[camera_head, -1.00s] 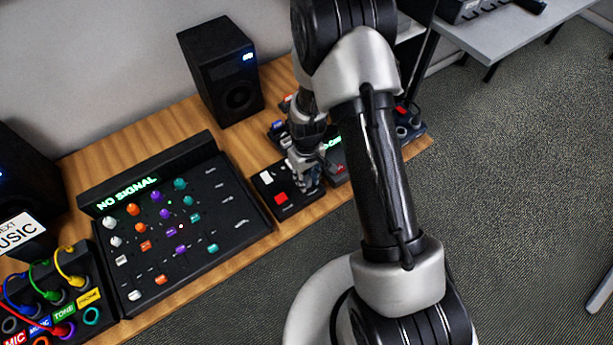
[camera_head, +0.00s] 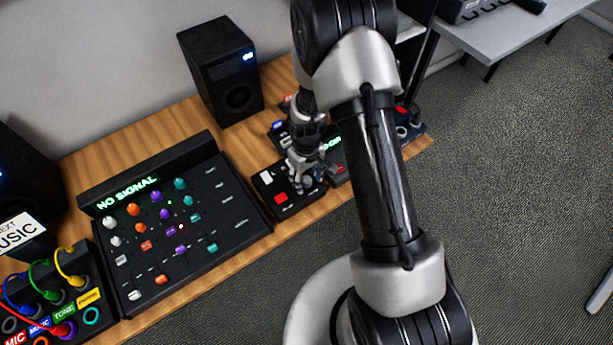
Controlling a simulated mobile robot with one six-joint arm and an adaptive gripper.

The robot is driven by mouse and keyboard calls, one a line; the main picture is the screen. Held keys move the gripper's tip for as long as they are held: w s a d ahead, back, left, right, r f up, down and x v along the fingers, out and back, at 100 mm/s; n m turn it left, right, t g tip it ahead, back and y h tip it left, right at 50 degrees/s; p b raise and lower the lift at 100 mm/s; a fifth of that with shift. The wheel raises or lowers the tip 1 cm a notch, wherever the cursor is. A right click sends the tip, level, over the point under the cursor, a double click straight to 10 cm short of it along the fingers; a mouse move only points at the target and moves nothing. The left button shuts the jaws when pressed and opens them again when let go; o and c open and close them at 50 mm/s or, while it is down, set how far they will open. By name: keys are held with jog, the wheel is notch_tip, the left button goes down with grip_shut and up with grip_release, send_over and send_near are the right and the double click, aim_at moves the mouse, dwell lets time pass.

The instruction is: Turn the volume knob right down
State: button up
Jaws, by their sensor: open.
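My gripper (camera_head: 311,185) is low over the right part of a small black box (camera_head: 283,209) on the wooden table. Its fingers are small in the picture and seen from above, and they look apart. The box shows a white button and a red button (camera_head: 281,198) to the left of the fingers. No volume knob can be made out for sure; the part of the box under my gripper is hidden. I cannot tell whether the fingers touch anything.
A mixer (camera_head: 225,236) with coloured knobs and a "NO SIGNAL" display stands left of the box. A black speaker (camera_head: 222,72) stands behind. A patch box with coloured cables (camera_head: 62,290) is at the lower left. Other devices sit beyond my arm, partly hidden.

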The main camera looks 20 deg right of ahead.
notch_tip(320, 180, up, 12)
dwell(0.5)
dwell(0.4)
notch_tip(320, 180, up, 9)
jog(key=t, duration=0.1)
send_over(306, 179)
jog(key=s, duration=0.2)
jog(key=s+r+m+t, duration=0.1)
jog(key=s+r+m, duration=0.1)
jog(key=s+r, duration=0.6)
jog(key=s+r+m+t, duration=0.1)
jog(key=s+r+t, duration=0.1)
jog(key=s+r, duration=0.5)
jog(key=s, duration=0.4)
jog(key=shift+s+r+m+t, duration=0.25)
jog(key=shift+s+m+t, duration=0.05)
jog(key=shift+m, duration=0.1)
jog(key=shift+d, duration=0.1)
